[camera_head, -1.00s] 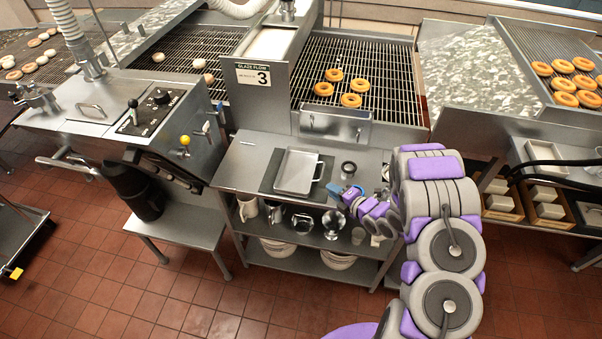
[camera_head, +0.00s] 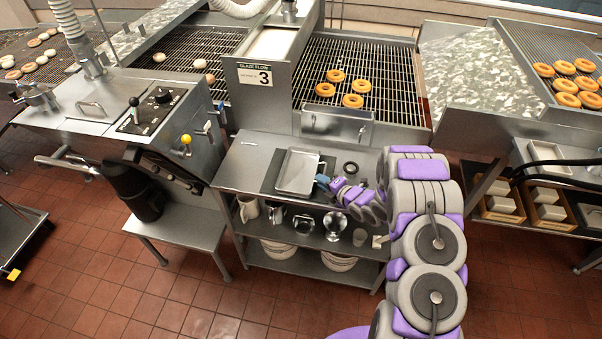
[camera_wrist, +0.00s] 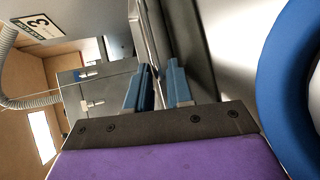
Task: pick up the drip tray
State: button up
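The drip tray (camera_head: 297,171) is a shallow, pale metal rectangular tray lying flat on a dark mat on the steel workbench. My gripper (camera_head: 321,181) is at the tray's right side, by its small side handle, which is now mostly hidden. In the wrist view, my gripper (camera_wrist: 160,68) has its two blue fingers apart. A thin metal edge, seemingly part of the tray (camera_wrist: 149,35), runs into the gap between them. Whether the fingers touch it, I cannot tell.
A small dark round container (camera_head: 351,169) stands behind my gripper on the bench (camera_head: 240,165). The lower shelf holds a white pitcher (camera_head: 248,208), metal vessels and bowls. The control console (camera_head: 150,110) stands left. A conveyor with several doughnuts (camera_head: 352,100) lies behind.

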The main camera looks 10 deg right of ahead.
jog(key=shift+a, duration=0.15)
grip_shut()
jog(key=shift+d, duration=0.3)
jog(key=shift+a, duration=0.1)
